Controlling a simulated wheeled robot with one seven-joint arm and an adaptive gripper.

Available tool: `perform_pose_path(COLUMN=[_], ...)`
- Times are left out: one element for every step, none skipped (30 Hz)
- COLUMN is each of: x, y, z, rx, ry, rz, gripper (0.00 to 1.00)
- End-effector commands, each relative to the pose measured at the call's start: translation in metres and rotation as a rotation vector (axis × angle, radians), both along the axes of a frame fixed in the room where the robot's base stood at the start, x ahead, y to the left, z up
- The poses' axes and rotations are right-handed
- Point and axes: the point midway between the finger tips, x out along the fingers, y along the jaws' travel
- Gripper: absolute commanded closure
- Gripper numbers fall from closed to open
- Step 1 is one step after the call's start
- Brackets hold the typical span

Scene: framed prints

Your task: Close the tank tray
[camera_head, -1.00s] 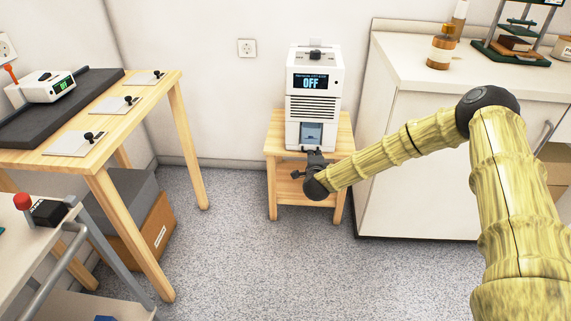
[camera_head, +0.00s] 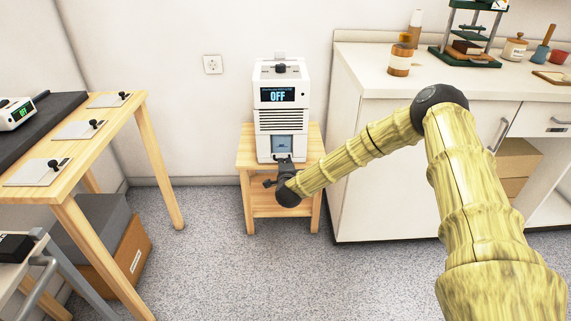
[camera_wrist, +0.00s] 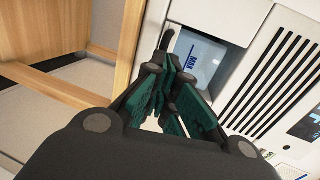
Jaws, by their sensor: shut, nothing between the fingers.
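The white device (camera_head: 282,95) with a screen reading OFF stands on a small wooden table. Its tank tray (camera_head: 282,143) is low on the front, with a pale blue window. In the wrist view the tank tray (camera_wrist: 198,60) shows a blue MAX mark and a dark curved slot or handle beside it. My gripper (camera_head: 284,160) is at the lower front of the tray. In the wrist view my gripper (camera_wrist: 171,72) has its green-padded fingers together and empty, close to the tray's front. The fingers hide part of the tray; I cannot tell if they touch it or how far it stands out.
The small wooden table (camera_head: 246,160) carries the device. A white cabinet (camera_head: 385,150) with bottles and a stand on top is at the right. A wooden bench (camera_head: 110,140) with white plates is at the left. The grey floor (camera_head: 210,260) in front is clear.

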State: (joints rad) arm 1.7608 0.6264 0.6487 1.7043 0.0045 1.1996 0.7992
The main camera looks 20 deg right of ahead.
Motion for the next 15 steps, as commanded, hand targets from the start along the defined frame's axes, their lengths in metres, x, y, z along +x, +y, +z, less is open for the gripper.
perform_pose_path(x=[-0.007,-0.011,-0.016,-0.02,-0.026,-0.034,-0.039,-0.043,-0.05,-0.055,-0.06,-0.066,-0.071,-0.076,-0.081], y=[0.002,0.003,0.005,0.007,0.008,0.01,0.013,0.016,0.021,0.024,0.027,0.029,0.032,0.033,0.035], z=[0.004,0.004,0.006,0.007,0.007,0.008,0.009,0.011,0.012,0.013,0.014,0.016,0.016,0.017,0.019], rx=[0.0,0.001,0.001,0.001,0.001,0.002,0.002,0.002,0.002,0.002,0.003,0.003,0.002,0.003,0.002], ry=[0.003,0.005,0.006,0.006,0.007,0.008,0.008,0.008,0.009,0.008,0.008,0.009,0.009,0.01,0.009], rz=[0.0,0.001,0.001,0.001,0.0,0.001,0.002,0.004,0.007,0.009,0.011,0.01,0.012,0.012,0.012], gripper=[1.0,1.0,1.0,1.0,1.0,1.0,1.0,1.0,1.0,1.0,1.0,1.0,1.0,1.0,1.0])
